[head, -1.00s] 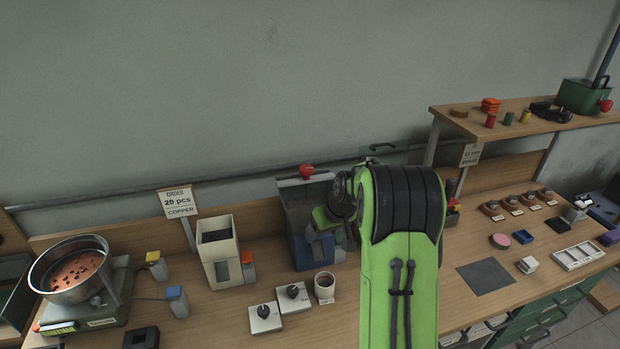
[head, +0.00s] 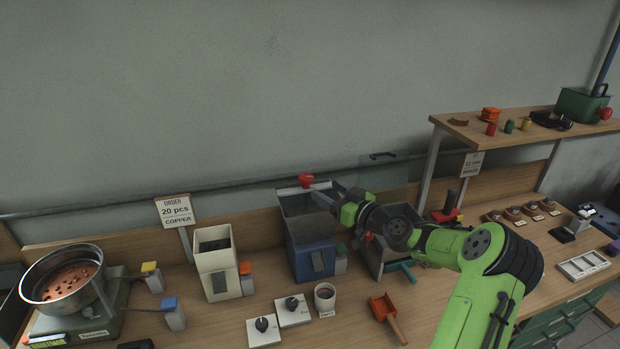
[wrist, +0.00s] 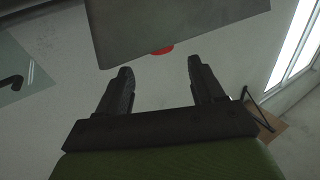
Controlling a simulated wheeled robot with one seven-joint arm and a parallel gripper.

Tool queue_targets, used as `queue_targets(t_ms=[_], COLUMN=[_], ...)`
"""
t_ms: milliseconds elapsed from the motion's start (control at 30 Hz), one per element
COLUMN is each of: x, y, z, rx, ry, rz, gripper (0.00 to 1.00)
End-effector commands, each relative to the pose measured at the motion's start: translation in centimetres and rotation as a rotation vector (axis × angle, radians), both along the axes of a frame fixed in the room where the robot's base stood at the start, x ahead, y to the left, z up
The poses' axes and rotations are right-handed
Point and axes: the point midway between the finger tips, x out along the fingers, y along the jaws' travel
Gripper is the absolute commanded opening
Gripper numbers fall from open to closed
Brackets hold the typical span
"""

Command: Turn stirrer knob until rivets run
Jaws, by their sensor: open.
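My gripper (wrist: 160,72) is open and empty in the wrist view. In the head view my gripper (head: 325,194) is beside the upper right of a blue hopper machine (head: 305,250). A red knob (head: 306,180) is on top of that machine, just left of the fingers. A red patch (wrist: 162,51) beyond the fingertips is partly hidden by a grey panel in the wrist view. Two white plates with black dials, a back one (head: 292,303) and a front one (head: 263,325), lie on the bench; their labels are unreadable. Copper-coloured rivets (head: 72,278) lie in a steel bowl (head: 30,297).
The bowl sits on a green scale (head: 110,315). An order sign (head: 176,211) reads 20 pcs copper. A grey chute machine (head: 372,262) is under my arm.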

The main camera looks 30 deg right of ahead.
Motion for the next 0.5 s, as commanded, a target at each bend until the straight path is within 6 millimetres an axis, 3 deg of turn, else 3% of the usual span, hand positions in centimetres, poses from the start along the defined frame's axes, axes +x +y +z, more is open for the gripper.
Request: queue_targets(t_ms=[233,500], x=[5.8,7.9], y=[1.5,1.9], z=[0.2,0.0], rx=[0.002,0.001], ry=[-0.001,0.001], rz=[0.002,0.0], gripper=[0.67,0.67])
